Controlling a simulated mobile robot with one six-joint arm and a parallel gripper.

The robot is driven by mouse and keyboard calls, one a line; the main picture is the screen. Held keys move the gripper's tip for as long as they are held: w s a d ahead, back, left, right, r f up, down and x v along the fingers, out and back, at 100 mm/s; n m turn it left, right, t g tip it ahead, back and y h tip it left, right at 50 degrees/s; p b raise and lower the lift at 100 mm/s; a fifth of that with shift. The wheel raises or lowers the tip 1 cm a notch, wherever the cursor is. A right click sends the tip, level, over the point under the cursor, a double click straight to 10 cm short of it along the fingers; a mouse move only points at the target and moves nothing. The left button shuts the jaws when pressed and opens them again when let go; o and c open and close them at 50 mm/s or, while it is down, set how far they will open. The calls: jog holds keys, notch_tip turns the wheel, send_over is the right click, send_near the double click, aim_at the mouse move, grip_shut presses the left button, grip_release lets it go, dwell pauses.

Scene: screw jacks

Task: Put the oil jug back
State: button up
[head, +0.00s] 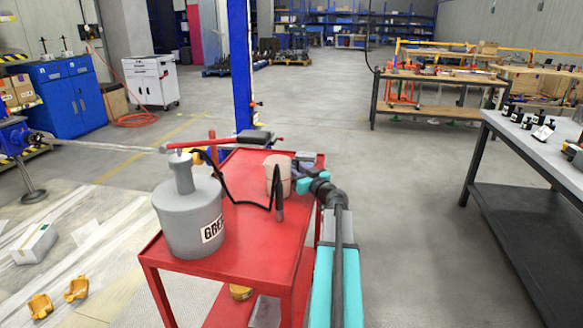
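The likely oil jug is a beige, translucent jug (276,178) on the red cart's top, right of the grey grease can. A black hose crosses in front of it. My gripper (299,180) is at the jug's right side, at about its height, with dark and teal parts close to it. The fingertips are small and partly hidden, so I cannot tell whether they touch the jug or are open or shut. My arm comes up from the bottom of the view along the cart's right edge.
The red cart (245,238) carries the grey grease can (178,225) with a red-handled pump. A blue post (240,65) stands behind. A grey-topped table (545,150) with small black items is at right. The floor between cart and table is clear.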

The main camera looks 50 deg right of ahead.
jog(key=shift+r, duration=0.1)
jog(key=p+v, duration=0.1)
jog(key=v, duration=0.9)
jog(key=shift+s+a, duration=0.1)
jog(key=shift+s, duration=0.3)
jog(key=shift+s+a, duration=0.1)
jog(key=shift+s, duration=0.5)
